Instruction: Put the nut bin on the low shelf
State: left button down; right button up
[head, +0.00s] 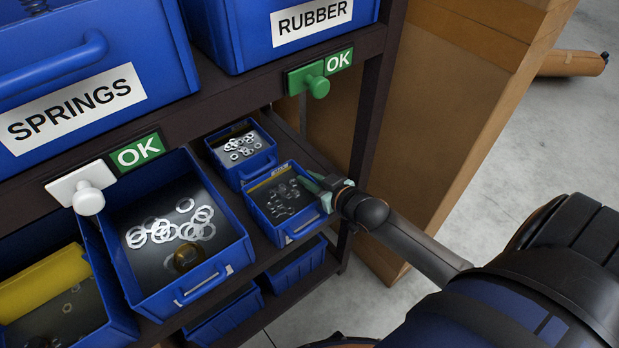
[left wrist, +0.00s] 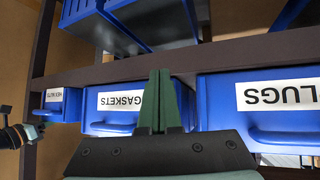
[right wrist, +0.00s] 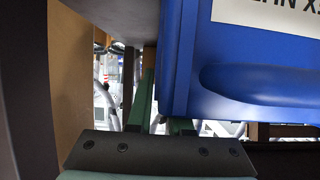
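The nut bin (head: 286,231) is a small blue bin of dark nuts at the right end of the middle row of the rack. My left gripper (left wrist: 161,100) is shut and empty, in front of the GASKETS bin (left wrist: 108,110).
A lower shelf (head: 280,304) under the nut bin holds blue bins (head: 297,268). A washer bin (head: 240,150) sits behind the nut bin, and a larger ring bin (head: 235,240) is to its left. A rack post (head: 371,100) and a tall cardboard box (head: 440,100) stand close on the right.

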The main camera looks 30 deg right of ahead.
pick_arm(q)
jog(key=shift+d, duration=0.1)
pick_arm(e)
jog(key=shift+o, duration=1.1)
